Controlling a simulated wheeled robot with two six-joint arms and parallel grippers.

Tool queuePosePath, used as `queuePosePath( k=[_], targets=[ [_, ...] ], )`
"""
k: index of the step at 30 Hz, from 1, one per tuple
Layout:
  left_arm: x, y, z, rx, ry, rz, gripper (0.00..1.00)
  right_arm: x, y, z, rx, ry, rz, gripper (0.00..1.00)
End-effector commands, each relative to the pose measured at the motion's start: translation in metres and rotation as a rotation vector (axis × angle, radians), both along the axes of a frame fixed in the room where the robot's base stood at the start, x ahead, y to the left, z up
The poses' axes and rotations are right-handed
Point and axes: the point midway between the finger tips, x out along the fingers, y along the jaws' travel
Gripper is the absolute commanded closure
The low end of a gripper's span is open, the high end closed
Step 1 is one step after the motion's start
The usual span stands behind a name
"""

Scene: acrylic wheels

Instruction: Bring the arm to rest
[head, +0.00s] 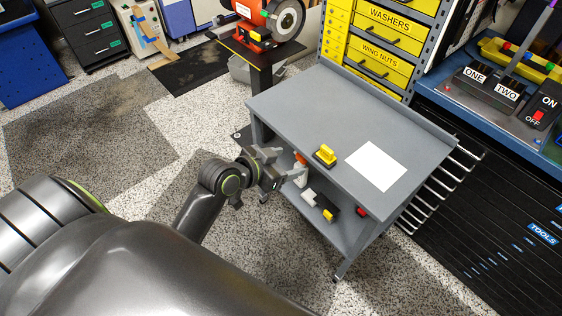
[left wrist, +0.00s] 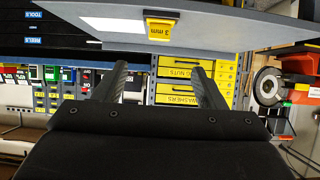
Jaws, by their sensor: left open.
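My left gripper (head: 281,168) is beside the near left edge of a grey cart (head: 310,115), at about the height of its top. In the left wrist view its two fingers (left wrist: 160,85) stand apart with nothing between them. A yellow block with a dark base (head: 325,155) sits on the cart top near that edge, apart from the gripper. It also shows in the left wrist view, marked "3 mm" (left wrist: 160,28). A white sheet (head: 375,166) lies on the cart top to its right. My right gripper is not in view.
The cart's lower shelf (head: 335,232) holds a white and orange bottle (head: 300,172) and a black-yellow tool (head: 326,207). A grinder (head: 268,20) stands behind. Yellow drawers (head: 385,40) and a blue bench (head: 500,125) are at the right. Speckled floor (head: 130,95) is open at left.

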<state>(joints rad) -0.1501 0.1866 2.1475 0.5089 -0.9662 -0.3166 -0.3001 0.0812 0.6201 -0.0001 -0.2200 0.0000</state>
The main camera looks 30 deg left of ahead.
Motion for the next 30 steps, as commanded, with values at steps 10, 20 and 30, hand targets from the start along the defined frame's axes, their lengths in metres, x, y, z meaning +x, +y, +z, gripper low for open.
queuePosePath(
  k=[10, 20, 30],
  targets=[
    [-0.012, 0.004, 0.007, -0.002, 0.001, -0.001, 0.36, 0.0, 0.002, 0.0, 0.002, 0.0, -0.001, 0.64],
    [-0.011, 0.004, 0.006, -0.002, 0.002, 0.0, 0.36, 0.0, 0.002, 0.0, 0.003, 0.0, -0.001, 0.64],
    [-0.013, 0.041, -0.112, 0.004, 0.193, 0.16, 0.36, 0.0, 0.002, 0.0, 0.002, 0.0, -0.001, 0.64]
  ],
)
